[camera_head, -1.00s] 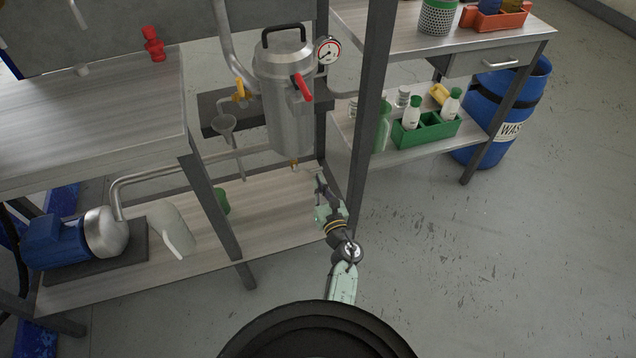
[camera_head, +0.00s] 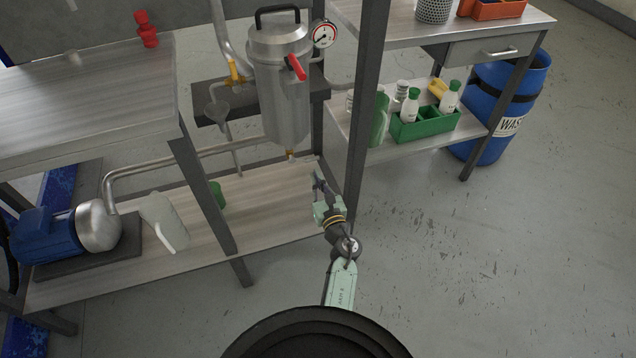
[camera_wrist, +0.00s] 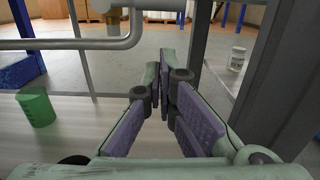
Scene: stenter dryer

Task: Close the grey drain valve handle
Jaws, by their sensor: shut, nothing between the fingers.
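The steel vessel (camera_head: 283,92) stands in the frame, with a brass drain fitting (camera_head: 291,155) at its bottom. A small grey handle (camera_head: 302,160) seems to stick out to the right of the fitting; it is too small to tell its angle clearly. My gripper (camera_head: 318,175) is shut and empty, just right of and slightly below the handle in the picture, beside the dark frame post. I cannot tell whether it touches the handle. In the wrist view, my gripper's fingers (camera_wrist: 166,58) are together, and I cannot make out the handle there.
A dark post (camera_head: 366,100) stands close on the right of my gripper. The lower shelf (camera_head: 265,205) is mostly bare below the vessel. A bent pipe (camera_wrist: 70,44) crosses ahead, and a green cup (camera_wrist: 37,108) stands left. A red-handled valve (camera_head: 296,68) is higher up.

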